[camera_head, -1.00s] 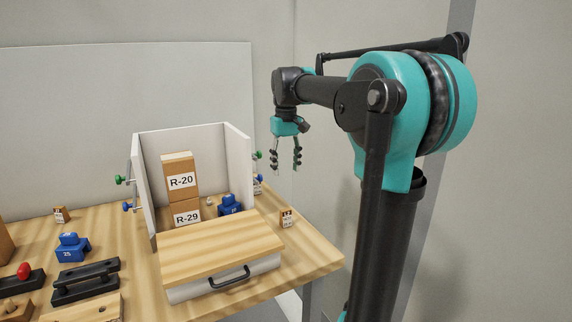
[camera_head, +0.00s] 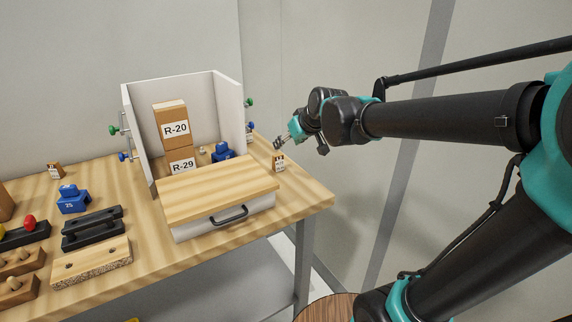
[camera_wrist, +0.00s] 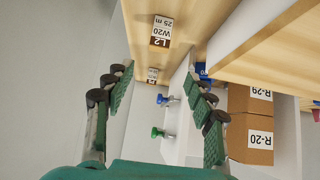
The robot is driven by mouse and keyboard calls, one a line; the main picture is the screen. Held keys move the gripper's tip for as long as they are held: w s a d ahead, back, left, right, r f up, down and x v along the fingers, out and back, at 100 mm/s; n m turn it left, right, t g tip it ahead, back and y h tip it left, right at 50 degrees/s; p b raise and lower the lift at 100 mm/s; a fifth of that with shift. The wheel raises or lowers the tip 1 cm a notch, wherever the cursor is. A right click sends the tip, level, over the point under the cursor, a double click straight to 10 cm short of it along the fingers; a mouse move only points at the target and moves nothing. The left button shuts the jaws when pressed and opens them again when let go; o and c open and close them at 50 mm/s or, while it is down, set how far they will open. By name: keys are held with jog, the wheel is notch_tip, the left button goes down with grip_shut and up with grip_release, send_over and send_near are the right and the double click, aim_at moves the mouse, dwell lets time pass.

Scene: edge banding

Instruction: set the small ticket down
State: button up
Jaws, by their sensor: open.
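My gripper (camera_head: 281,143) is open at the right end of the bench, its fingers pointing left. In the wrist view the open fingers (camera_wrist: 158,76) stand apart with nothing visibly gripped. A small ticket block (camera_head: 279,163), white above and brown below, stands on the bench right of the drawer box. In the wrist view this ticket (camera_wrist: 161,31) reads "L2 W20 25 m" and appears upside down, beyond the fingertips. A smaller-looking similar ticket (camera_wrist: 152,74) shows between the fingertips in the picture, seemingly on the bench; its exact distance is unclear. I cannot tell which ticket the task means.
A white-walled box with a wood-topped drawer (camera_head: 222,197) holds cartons R-20 (camera_head: 175,129) and R-29 (camera_head: 182,166) and a blue block (camera_head: 222,152). Green and blue clamp knobs (camera_head: 250,102) jut from its sides. Another ticket (camera_head: 56,170) stands at far left.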

aim_at(275, 159)
jog(key=x, duration=1)
jog(key=shift+d+f+x, duration=0.15)
jog(key=shift+x, duration=1.25)
jog(key=shift+d+f+x, duration=0.15)
jog(key=shift+d+x, duration=0.05)
jog(key=shift+x, duration=1.2)
jog(key=shift+s, duration=0.15)
jog(key=shift+c, duration=0.6)
jog(key=c, duration=1)
